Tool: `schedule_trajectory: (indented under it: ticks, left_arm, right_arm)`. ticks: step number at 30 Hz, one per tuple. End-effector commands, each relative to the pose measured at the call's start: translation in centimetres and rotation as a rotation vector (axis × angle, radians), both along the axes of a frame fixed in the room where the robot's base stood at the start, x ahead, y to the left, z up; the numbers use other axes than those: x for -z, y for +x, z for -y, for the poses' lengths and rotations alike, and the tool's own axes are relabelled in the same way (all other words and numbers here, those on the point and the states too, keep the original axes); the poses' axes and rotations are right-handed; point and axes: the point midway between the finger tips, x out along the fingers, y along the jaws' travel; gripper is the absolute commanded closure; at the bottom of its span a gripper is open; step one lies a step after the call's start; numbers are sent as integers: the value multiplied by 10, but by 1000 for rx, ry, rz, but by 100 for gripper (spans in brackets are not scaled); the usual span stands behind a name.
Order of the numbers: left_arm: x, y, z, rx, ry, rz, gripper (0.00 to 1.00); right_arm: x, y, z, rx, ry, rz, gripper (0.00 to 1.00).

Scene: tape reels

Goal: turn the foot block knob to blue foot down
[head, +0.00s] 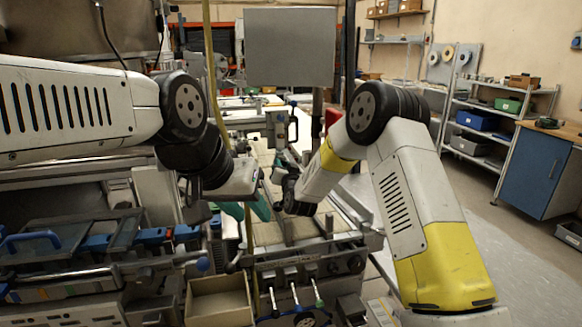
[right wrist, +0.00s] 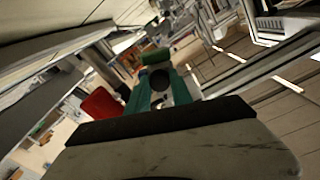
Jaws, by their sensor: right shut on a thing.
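My right gripper (right wrist: 160,92) shows its two teal fingers in the right wrist view. They are shut on a dark round thing (right wrist: 160,78), which looks like the foot block knob; a green cylinder-shaped part (right wrist: 155,57) shows just beyond it. I cannot make out a blue foot or which foot points down. In the head view the right hand (head: 285,185) is above the belt, and its fingers and the knob are hidden by the wrist. My left gripper (head: 248,212) hangs lower and further left, with teal fingers apart and nothing visible between them.
A machine bed with a pale belt (head: 268,233) lies below the hands. Several levers (head: 295,295) and an open beige bin (head: 219,305) are at its front. A grey panel (head: 290,48) stands behind. Shelves (head: 490,110) and a blue cabinet (head: 535,170) stand right, across open floor.

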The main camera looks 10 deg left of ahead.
Motion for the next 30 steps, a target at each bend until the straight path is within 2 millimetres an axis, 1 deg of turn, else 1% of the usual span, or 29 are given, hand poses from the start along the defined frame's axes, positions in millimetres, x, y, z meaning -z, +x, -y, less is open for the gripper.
schedule_trajectory:
  ticks: [21,30]
  left_arm:
    - [0,0,0,0,0,0,64]
    - [0,0,0,0,0,0,64]
  right_arm:
    - [0,0,1,72,627,-262,100]
    - [0,1,1,99,867,-363,100]
